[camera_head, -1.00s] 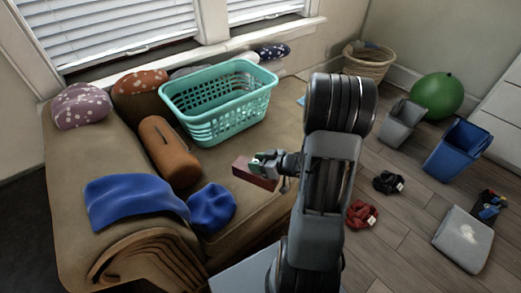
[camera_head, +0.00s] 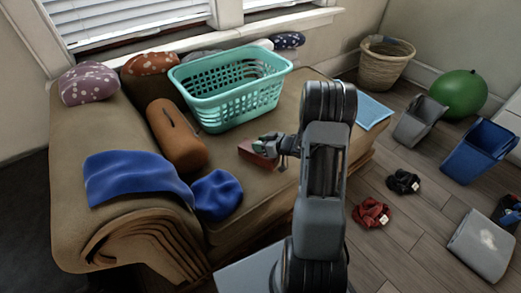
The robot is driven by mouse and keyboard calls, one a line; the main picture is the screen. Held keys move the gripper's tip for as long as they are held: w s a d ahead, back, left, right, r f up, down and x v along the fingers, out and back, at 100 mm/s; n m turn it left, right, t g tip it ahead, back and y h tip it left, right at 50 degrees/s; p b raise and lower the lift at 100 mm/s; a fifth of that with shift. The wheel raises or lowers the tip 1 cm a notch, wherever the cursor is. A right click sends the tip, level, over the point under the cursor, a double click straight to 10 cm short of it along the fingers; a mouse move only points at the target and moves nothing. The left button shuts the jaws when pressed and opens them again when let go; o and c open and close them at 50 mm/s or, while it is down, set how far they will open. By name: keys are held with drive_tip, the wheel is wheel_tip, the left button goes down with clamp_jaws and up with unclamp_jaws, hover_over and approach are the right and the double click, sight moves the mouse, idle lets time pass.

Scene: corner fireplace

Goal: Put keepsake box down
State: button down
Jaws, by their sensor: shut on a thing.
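The keepsake box (camera_head: 257,154) is a small reddish-brown box over the seat of the tan sofa (camera_head: 240,190). My gripper (camera_head: 266,147) is shut on its right part. The box is close to the seat cushion; whether it touches the cushion I cannot tell. My arm stands to the right of the box and hides part of the sofa's edge.
A teal laundry basket (camera_head: 228,108) stands on the sofa just behind the box. A brown bolster (camera_head: 176,135) lies to the left, with a blue cushion (camera_head: 217,195) and blue cloth (camera_head: 138,177) nearer. A light-blue cloth (camera_head: 371,112) lies on the sofa's far right. Bare seat surrounds the box.

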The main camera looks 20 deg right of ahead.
wheel_tip(320, 180, down, 2)
drive_tip(key=shift+f+b, duration=0.2)
drive_tip(key=shift+b, duration=0.25)
drive_tip(key=shift+r, duration=0.1)
drive_tip(key=c, duration=0.7)
unclamp_jaws()
drive_tip(key=shift+o, duration=0.2)
